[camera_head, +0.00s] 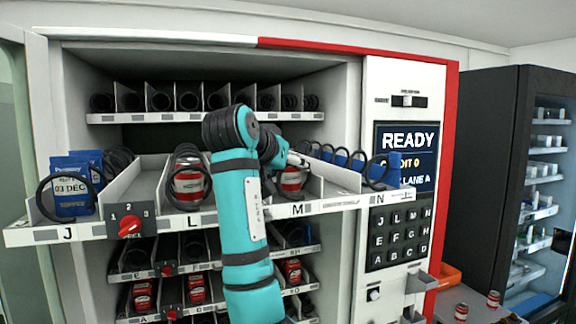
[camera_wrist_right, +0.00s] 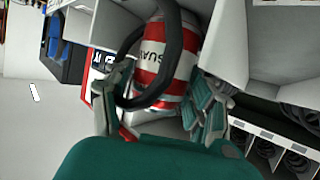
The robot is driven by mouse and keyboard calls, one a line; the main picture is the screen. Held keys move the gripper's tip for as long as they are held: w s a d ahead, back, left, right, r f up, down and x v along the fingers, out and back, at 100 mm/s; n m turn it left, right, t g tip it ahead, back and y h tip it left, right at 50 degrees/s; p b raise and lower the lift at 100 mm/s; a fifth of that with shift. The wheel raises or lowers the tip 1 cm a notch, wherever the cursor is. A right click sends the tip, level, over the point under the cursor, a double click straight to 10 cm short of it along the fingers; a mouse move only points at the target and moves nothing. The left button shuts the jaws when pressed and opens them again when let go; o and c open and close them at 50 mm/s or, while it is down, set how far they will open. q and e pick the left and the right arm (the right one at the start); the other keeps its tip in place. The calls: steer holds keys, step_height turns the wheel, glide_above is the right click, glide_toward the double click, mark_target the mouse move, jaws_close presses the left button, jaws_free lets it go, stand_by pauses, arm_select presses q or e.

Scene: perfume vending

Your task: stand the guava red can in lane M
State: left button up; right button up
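The guava red can (camera_head: 291,181), red and white, stands in lane M of the pulled-out shelf, behind the M label (camera_head: 298,209). In the right wrist view the can (camera_wrist_right: 151,66) shows part of its "GUA" lettering, with a black coil (camera_wrist_right: 172,85) passing in front of it. My right gripper (camera_wrist_right: 162,108) is open, with its fingers spread on either side of the can's lower part. In the head view my right arm partly hides the gripper and lane M. My left gripper is not in view.
Lane L holds another red and white can (camera_head: 188,186) behind a coil. Lane J holds blue boxes (camera_head: 72,190); lane N has a coil and blue item (camera_head: 392,166). A red dial (camera_head: 130,226) sits on the shelf front.

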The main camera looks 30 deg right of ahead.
steer(key=shift+o, duration=1)
steer(key=shift+d, duration=0.1)
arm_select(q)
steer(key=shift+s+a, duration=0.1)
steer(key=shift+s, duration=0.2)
arm_select(e)
steer(key=shift+r, duration=0.3)
steer(key=b+v, duration=0.2)
steer(key=v, duration=0.2)
steer(key=shift+f+b, duration=0.35)
steer(key=shift+b, duration=0.05)
arm_select(q)
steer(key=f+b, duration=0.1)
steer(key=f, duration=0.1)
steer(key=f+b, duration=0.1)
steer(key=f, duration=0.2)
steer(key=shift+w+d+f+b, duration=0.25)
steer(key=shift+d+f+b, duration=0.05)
steer(key=shift+b, duration=0.1)
arm_select(e)
steer(key=v, duration=0.8)
steer(key=shift+r, duration=0.25)
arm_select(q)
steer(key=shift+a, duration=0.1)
